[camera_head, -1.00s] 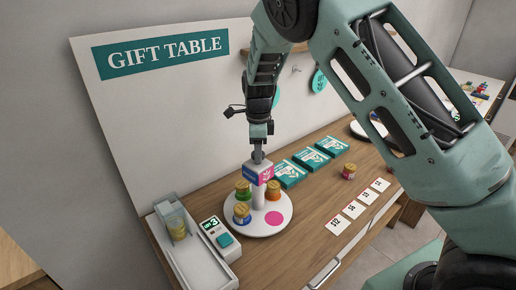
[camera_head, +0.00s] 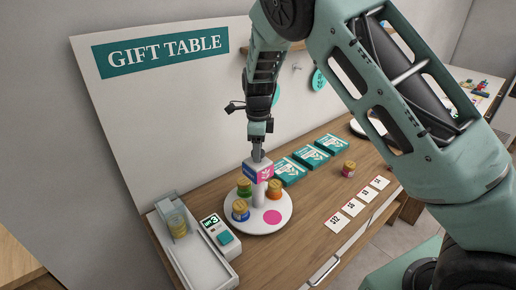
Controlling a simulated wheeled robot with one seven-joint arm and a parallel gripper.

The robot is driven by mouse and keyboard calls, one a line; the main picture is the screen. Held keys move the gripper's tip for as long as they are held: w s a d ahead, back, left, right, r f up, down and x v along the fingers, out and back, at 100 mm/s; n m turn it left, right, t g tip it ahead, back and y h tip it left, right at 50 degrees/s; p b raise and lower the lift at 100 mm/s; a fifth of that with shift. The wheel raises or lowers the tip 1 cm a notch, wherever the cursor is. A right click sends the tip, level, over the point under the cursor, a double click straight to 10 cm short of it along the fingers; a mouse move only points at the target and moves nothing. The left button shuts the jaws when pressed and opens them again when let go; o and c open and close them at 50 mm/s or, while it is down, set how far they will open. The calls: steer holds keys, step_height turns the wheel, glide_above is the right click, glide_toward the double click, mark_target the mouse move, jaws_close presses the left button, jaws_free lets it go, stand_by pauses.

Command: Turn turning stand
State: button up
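The turning stand is a round white plate (camera_head: 285,221) on the wooden counter, with a white centre post and a cube (camera_head: 258,171) on top. The cube shows a blue face to the left and a pink face to the right. On the plate are a green jar (camera_head: 244,188), an orange jar (camera_head: 274,190), a blue jar (camera_head: 240,210) and a pink disc (camera_head: 272,217). My gripper (camera_head: 258,155) points down at the top of the cube. Its fingertips look narrow and small; I cannot tell whether they are closed or grip anything.
A small device with a green display (camera_head: 212,221) and a clear container in a pale tray (camera_head: 178,222) stand left of the plate. Teal boxes (camera_head: 312,156) lie behind right.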

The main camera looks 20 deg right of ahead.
steer(key=shift+s, duration=0.1)
step_height(320, 180, up, 17)
steer(key=b, duration=0.4)
steer(key=shift+r+b, duration=0.15)
steer(key=shift+b, duration=0.2)
stand_by(0.3)
